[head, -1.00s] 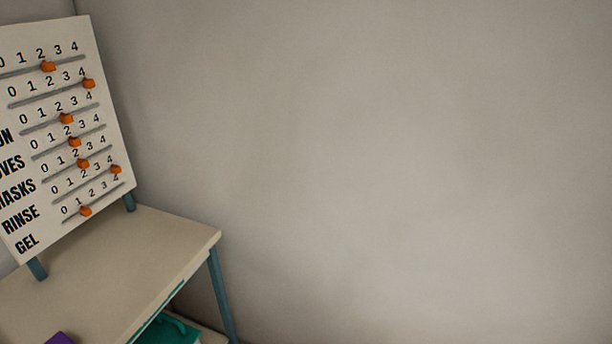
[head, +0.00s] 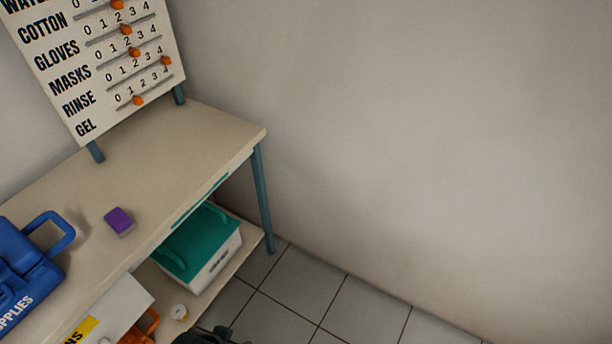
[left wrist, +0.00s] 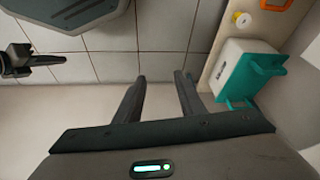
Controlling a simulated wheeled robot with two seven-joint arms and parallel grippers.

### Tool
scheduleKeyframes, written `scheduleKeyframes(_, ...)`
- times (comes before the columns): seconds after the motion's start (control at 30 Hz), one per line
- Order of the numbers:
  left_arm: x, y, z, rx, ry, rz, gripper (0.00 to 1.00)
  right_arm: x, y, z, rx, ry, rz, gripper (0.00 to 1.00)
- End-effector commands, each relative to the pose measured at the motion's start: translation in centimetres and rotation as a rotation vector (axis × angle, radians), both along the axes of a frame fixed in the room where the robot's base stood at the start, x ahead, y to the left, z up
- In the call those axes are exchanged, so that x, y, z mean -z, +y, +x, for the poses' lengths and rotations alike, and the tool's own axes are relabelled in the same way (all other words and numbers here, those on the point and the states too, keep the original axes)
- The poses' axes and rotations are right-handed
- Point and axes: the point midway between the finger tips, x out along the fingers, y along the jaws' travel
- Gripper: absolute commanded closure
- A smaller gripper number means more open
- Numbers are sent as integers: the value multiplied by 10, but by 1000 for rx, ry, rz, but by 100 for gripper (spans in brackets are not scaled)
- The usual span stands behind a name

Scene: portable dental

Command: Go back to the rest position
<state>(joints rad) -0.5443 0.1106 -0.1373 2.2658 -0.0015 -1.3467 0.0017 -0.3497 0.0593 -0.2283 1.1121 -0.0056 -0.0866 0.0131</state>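The task names no object. My left gripper (left wrist: 160,77) shows in the left wrist view with its two dark fingers apart and nothing between them, above the tiled floor and beside the lower shelf. In the head view only a dark bit of what seems to be my left arm shows at the bottom edge. A dark jointed part at the left of the left wrist view may be my right gripper (left wrist: 45,60). Its fingers are too small to judge.
A table (head: 190,140) holds a slider board (head: 75,95), blue supplies case (head: 25,262) and purple block (head: 118,221). Its lower shelf (head: 245,262) holds a white box with teal lid (head: 205,250), which also shows in the left wrist view (left wrist: 240,70). Floor to the right is clear.

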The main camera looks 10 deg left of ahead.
Motion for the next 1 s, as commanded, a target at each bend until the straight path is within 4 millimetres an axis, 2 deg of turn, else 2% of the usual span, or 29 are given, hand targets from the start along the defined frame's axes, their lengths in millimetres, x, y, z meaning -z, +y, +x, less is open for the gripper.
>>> scheduleKeyframes(0.17, 43, -8, 16, 6, -31, -13, 64, 0, 0, 0, 0, 1, 0, 100)
scheduleKeyframes(0.4, 129, -23, 33, 19, -105, -41, 64, 0, 0, -1, 0, 1, 0, 100)
scheduleKeyframes(0.57, 183, -33, 34, 29, -159, -62, 64, 0, 0, -1, 0, 1, 0, 100)
scheduleKeyframes(0.7, 225, -41, 27, 39, -206, -80, 64, 0, 0, 0, 0, 1, 0, 100)
scheduleKeyframes(0.8, 248, -44, 18, 45, -236, -91, 64, 0, 0, 0, 0, 1, 0, 100)
scheduleKeyframes(1.0, 273, -48, 6, 52, -280, -107, 64, 0, 0, 0, 0, 1, 0, 100)
